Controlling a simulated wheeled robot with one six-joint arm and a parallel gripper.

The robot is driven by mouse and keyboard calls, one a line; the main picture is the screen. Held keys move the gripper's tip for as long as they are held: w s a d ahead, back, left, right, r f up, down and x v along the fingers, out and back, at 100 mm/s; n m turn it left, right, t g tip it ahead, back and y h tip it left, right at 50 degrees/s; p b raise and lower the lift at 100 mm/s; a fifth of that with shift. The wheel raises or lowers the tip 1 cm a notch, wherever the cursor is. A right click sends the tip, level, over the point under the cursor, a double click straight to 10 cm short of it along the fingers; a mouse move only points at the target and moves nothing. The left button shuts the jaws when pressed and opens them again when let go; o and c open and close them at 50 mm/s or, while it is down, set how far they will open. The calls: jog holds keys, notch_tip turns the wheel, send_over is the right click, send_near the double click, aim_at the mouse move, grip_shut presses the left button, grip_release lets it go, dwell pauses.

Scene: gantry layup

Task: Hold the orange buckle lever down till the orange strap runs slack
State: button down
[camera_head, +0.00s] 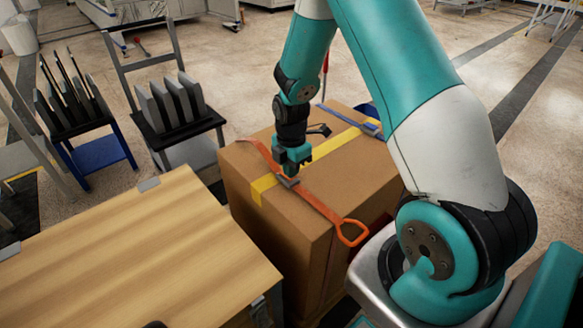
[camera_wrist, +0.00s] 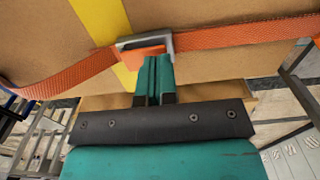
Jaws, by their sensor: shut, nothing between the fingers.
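The orange strap (camera_head: 318,207) runs across the top of a large cardboard box (camera_head: 350,180), over a yellow band. It lies close to the cardboard; I cannot tell how tight it is. Its grey buckle (camera_head: 288,182) sits on the yellow band. In the wrist view the strap (camera_wrist: 235,37) passes through the buckle frame (camera_wrist: 122,43), with the orange lever (camera_wrist: 140,52) at its near side. My gripper (camera_head: 291,174) points down at the buckle, fingers shut and empty. In the wrist view its fingertips (camera_wrist: 154,60) meet the lever's edge; contact is not certain.
An orange loop (camera_head: 352,232) hangs at the box's near edge. A blue strap (camera_head: 345,120) with a dark buckle (camera_head: 371,128) crosses the far side of the box. A wooden table (camera_head: 130,255) stands left. Racks with grey panels (camera_head: 172,104) stand behind it.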

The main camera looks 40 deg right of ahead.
jog(key=shift+r, duration=0.3)
notch_tip(320, 180, up, 14)
jog(key=p, duration=0.4)
jog(key=shift+p, duration=0.35)
